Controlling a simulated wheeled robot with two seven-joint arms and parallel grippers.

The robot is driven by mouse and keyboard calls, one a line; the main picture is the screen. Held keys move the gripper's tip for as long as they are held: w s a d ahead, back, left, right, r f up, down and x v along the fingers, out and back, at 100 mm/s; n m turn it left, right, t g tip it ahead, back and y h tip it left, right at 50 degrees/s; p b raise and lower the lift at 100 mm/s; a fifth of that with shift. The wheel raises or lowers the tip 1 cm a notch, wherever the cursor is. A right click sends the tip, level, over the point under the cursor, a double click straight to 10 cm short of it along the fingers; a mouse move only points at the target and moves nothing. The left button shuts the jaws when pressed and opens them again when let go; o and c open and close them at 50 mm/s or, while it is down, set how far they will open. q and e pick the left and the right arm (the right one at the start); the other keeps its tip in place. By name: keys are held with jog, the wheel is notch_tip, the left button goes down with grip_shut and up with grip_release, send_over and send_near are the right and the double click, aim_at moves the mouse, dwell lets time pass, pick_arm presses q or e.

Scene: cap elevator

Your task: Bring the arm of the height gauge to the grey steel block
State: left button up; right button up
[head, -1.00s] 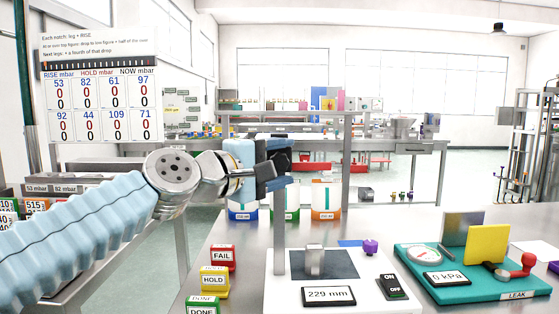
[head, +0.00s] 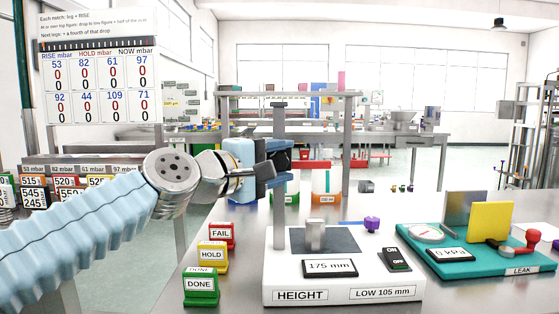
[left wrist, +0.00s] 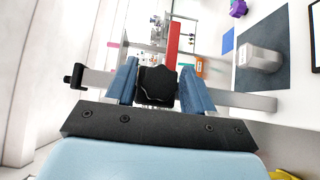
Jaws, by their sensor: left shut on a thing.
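The height gauge (head: 278,292) has a white base, a grey upright column (head: 279,228) and a display (head: 330,267) reading 175 mm. A label on its base reads LOW 105 mm. The grey steel block (head: 316,236) stands on a dark mat on the base, right of the column; it also shows in the left wrist view (left wrist: 260,58). My left gripper (head: 278,168) is shut on the gauge's black slider (left wrist: 156,88) on the column, well above the block's height. In the left wrist view a red arm (left wrist: 173,45) extends from the slider. My right gripper is not in view.
FAIL (head: 222,235), HOLD (head: 212,255) and DONE (head: 200,285) blocks stand left of the gauge. An ON/OFF switch (head: 394,258) and a purple knob-like piece (head: 372,224) are at its right. A teal leak tester (head: 470,260) stands farther right.

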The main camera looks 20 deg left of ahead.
pick_arm(q)
notch_tip(320, 180, down, 6)
jog(key=b, duration=0.4)
notch_tip(320, 180, down, 5)
jog(key=b, duration=0.4)
jog(key=shift+f+b, duration=0.1)
jog(key=shift+b, duration=0.25)
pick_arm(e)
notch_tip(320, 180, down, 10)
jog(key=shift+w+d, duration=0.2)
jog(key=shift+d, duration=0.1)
pick_arm(q)
jog(key=o, duration=0.6)
jog(key=shift+o, duration=0.2)
jog(key=shift+s, duration=0.1)
jog(key=v, duration=1.3)
jog(key=shift+s+a, duration=0.2)
jog(key=shift+s, duration=0.05)
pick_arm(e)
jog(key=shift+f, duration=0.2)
